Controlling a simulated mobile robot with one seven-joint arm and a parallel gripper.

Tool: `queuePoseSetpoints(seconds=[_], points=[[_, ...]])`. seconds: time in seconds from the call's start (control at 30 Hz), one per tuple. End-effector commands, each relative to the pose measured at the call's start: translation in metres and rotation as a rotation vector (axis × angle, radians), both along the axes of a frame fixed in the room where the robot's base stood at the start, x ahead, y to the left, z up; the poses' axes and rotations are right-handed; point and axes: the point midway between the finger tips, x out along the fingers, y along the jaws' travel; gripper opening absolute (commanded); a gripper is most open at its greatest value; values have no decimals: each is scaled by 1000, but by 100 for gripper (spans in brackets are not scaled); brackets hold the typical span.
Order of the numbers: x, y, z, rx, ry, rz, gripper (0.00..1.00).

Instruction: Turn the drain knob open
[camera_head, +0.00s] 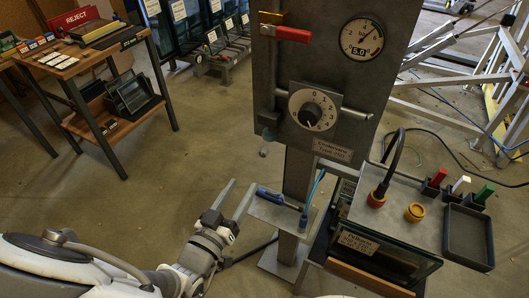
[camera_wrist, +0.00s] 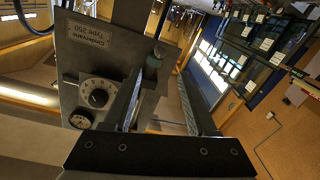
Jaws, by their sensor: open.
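The grey panel (camera_head: 330,70) carries a round dial (camera_head: 311,110) with a black pointer knob. A small dark grey-green knob (camera_head: 269,119) sits at the panel's lower left, at the foot of a thin pipe. It looks like the drain knob, but I cannot read a label on it. In the wrist view the panel is upside down, with the small knob (camera_wrist: 161,50) near the tip of one finger and the dial (camera_wrist: 97,93) farther left. My gripper (camera_head: 244,184) is open and empty, below and left of the panel. Its fingers also show in the wrist view (camera_wrist: 161,76).
A red lever (camera_head: 291,34) and a gauge (camera_head: 361,39) are higher on the panel. A small shelf (camera_head: 275,214) with a blue tool lies right of my gripper. A glass tank (camera_head: 375,252) stands at lower right. A wooden table (camera_head: 90,58) stands left; floor between is clear.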

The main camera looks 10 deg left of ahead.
Motion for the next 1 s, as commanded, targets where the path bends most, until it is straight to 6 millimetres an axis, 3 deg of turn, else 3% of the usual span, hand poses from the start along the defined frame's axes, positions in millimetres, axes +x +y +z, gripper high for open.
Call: queuePoseSetpoints(seconds=[0.3, 0.5, 0.7, 1.0], points=[[69, -21, -1, 1, -1, -3, 58], [104, -31, -1, -1, 0, -2, 58], [123, -36, -1, 1, 1, 0, 58], [127, -37, 0, 1, 2, 1, 58]])
